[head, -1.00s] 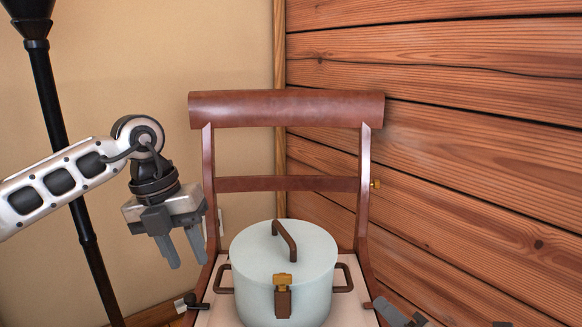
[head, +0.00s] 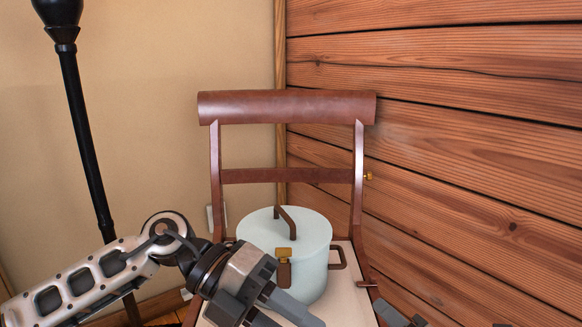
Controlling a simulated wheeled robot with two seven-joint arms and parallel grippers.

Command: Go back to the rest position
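My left gripper (head: 280,312) comes in from the lower left on a white-and-grey arm. Its two grey fingers are apart with nothing between them, and they point to the lower right. It overlaps the lower left of the pale blue pot (head: 315,255) in the head view, hiding that part and its left handle; I cannot tell whether they touch. Of my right gripper (head: 403,317), only grey tips seem to show at the bottom edge, right of the chair; its opening is unclear. The pot stands upright with its lid on and a brown lid handle.
The pot is on the pale seat (head: 345,300) of a brown wooden chair (head: 285,107). A black floor lamp (head: 84,140) stands at the left. A plank wall (head: 450,150) runs close along the right, and a beige wall is behind. Open space shows left of the chair.

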